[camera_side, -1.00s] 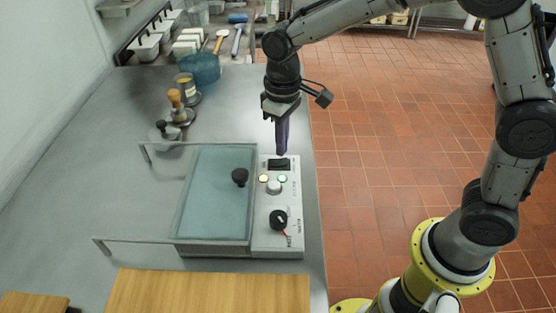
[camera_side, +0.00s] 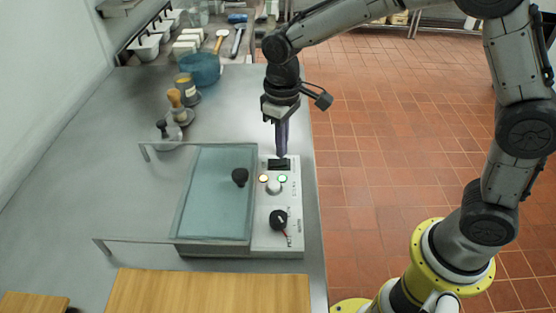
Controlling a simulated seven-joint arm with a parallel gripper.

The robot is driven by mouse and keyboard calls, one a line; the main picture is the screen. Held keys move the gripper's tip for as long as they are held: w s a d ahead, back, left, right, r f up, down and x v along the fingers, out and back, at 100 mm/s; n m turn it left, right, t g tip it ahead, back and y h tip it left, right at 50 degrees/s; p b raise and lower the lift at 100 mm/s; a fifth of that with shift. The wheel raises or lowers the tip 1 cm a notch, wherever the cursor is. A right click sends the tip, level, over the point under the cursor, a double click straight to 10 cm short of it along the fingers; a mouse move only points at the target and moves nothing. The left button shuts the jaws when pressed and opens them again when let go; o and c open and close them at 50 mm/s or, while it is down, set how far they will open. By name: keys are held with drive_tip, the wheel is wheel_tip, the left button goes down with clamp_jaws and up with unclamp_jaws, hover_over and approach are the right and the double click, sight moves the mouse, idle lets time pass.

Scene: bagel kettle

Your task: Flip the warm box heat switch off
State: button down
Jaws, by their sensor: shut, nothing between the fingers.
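The warm box (camera_side: 214,205) stands on the steel counter, with a blue-tinted lid and a black knob on the lid (camera_side: 240,177). Its white control panel (camera_side: 264,209) runs along the right side. A black rocker switch (camera_side: 279,165) sits at the panel's far end. Below it are a white round button (camera_side: 274,187), two small ringed lights and a black dial (camera_side: 279,220). My gripper (camera_side: 282,153) points straight down with its purple fingers shut and empty. The fingertips are at the far edge of the black switch; I cannot tell if they touch it.
Wire handles (camera_side: 140,241) stick out left of the box. A wooden board (camera_side: 210,293) lies in front. Stampers (camera_side: 176,106), a blue bowl (camera_side: 201,68) and several tubs stand behind. The counter's left side is clear.

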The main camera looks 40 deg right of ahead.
drive_tip(key=shift+f, duration=1.2)
idle(0.6)
drive_tip(key=shift+r, duration=0.1)
drive_tip(key=shift+r, duration=3.45)
drive_tip(key=shift+d, duration=0.1)
wheel_tip(320, 180, up, 6)
drive_tip(key=t, duration=0.2)
hover_over(282, 161)
drive_tip(key=s+d, duration=0.2)
drive_tip(key=d, duration=0.1)
drive_tip(key=s+d+r+m+t, duration=0.2)
drive_tip(key=s+d+r, duration=0.3)
drive_tip(key=s, duration=0.4)
drive_tip(key=s+d+f, duration=0.1)
drive_tip(key=s+f, duration=0.2)
drive_tip(key=s, duration=0.2)
drive_tip(key=s+d+f+m+t, duration=0.1)
drive_tip(key=s+d+f, duration=0.1)
drive_tip(key=s, duration=0.4)
drive_tip(key=shift+s+f+t, duration=0.2)
drive_tip(key=shift+f+t, duration=0.1)
drive_tip(key=shift+f, duration=0.1)
